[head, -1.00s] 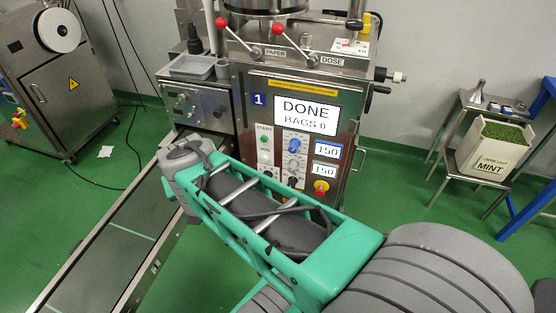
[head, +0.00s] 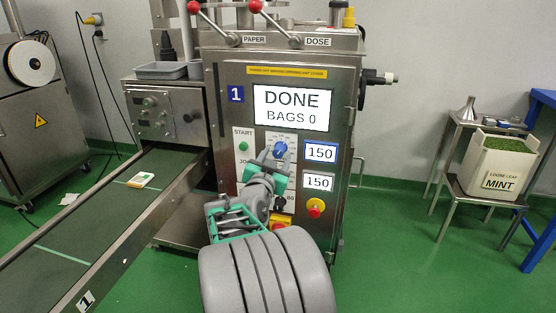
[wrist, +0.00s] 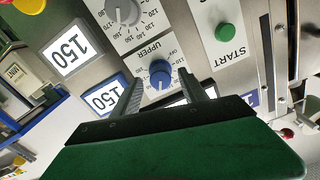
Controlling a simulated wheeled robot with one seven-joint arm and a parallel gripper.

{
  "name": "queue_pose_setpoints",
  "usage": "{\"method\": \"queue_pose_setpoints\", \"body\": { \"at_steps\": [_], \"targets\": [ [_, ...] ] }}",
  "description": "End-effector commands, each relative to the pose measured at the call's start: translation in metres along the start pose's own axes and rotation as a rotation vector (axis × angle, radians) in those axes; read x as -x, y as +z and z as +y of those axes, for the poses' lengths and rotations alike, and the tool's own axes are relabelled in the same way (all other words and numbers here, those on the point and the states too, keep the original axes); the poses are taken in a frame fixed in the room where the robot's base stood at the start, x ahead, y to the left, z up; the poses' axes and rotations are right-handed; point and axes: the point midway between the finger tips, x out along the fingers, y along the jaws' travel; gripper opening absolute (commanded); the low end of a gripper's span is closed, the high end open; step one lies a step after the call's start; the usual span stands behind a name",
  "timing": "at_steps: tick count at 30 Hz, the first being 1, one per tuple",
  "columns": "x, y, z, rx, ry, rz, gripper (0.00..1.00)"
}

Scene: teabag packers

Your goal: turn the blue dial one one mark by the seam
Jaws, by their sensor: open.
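The blue dial (head: 281,150) is on the machine's front panel, below the big screen reading DONE, BAGS 0. In the wrist view the blue dial (wrist: 160,73) sits in a ring of printed numbers, with the word UPPER beside it. My gripper (wrist: 163,84) is open and empty, its two fingers on either side of the dial in that view. I cannot tell whether they touch it. In the head view my gripper (head: 269,160) is just below the dial and partly hides the panel there.
A grey dial (wrist: 124,10) and the green START button (wrist: 229,32) flank the blue dial. A blue-framed display (head: 321,152) reads 150, above a white-framed one (head: 317,182). A red knob (head: 316,208) is lower right. A conveyor (head: 110,205) runs at left.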

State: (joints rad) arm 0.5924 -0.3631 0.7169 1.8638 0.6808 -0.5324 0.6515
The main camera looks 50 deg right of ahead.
Motion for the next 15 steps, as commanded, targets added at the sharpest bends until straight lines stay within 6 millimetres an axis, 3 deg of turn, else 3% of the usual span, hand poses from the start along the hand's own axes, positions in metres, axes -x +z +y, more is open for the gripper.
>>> {"method": "queue_pose_setpoints", "body": {
  "at_steps": [6,13,15],
  "targets": [
    [-0.025,0.000,0.000,0.000,0.001,0.000,0.51],
    [-0.025,0.000,-0.001,0.000,-0.001,-0.001,0.51],
    [-0.025,0.000,-0.001,0.000,-0.001,-0.002,0.45]
  ]
}}
